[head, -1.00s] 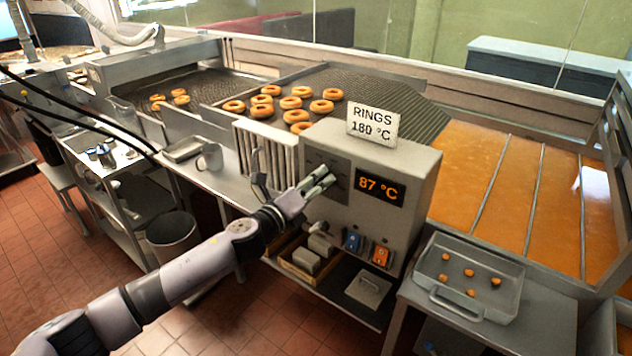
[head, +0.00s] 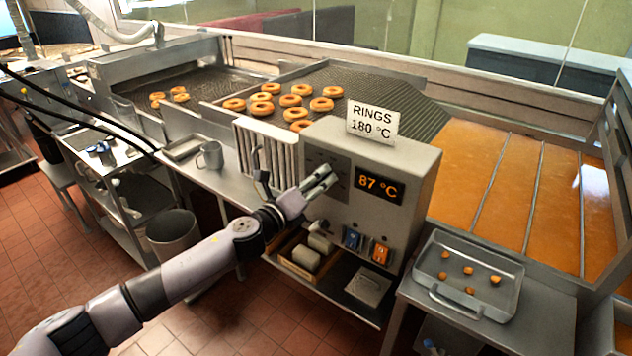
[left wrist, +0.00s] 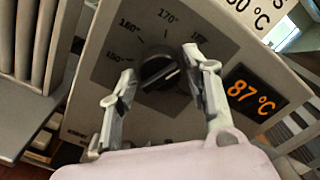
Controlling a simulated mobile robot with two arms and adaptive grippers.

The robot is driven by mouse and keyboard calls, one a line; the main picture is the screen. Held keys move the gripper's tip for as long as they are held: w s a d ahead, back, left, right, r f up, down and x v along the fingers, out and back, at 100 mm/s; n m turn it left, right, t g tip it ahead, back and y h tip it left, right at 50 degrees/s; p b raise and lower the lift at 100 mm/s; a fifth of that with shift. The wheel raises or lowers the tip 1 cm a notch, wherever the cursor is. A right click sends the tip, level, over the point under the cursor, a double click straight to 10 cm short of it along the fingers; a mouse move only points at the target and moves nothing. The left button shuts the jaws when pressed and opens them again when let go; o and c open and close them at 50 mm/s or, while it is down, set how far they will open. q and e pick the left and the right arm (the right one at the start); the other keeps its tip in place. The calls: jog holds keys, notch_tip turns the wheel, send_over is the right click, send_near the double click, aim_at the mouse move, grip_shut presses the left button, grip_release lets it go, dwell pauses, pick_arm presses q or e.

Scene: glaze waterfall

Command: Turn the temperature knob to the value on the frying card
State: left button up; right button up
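The frying card (head: 372,122) reads RINGS 180 °C and stands on top of the grey control box (head: 405,165). The box's orange display (head: 380,186) reads 87 °C; it also shows in the left wrist view (left wrist: 254,93). The dark temperature knob (left wrist: 160,72) shows in the left wrist view on a dial marked 150°, 160° and 170°; the mark right of these is partly hidden by a finger. My left gripper (head: 326,180) is at the dial. Its fingers (left wrist: 160,78) are apart, one on each side of the knob, with gaps visible. My right gripper is out of view.
Hot orange-brown oil (head: 520,190) lies right of the box. A tray (head: 470,255) with small pieces stands at front right. Several dough rings (head: 290,102) lie on the mesh belt behind. A grey mug (head: 210,156) and a lever (head: 262,180) are left of the box.

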pick_arm(q)
jog(key=shift+o, duration=1)
jog(key=v, duration=1.2)
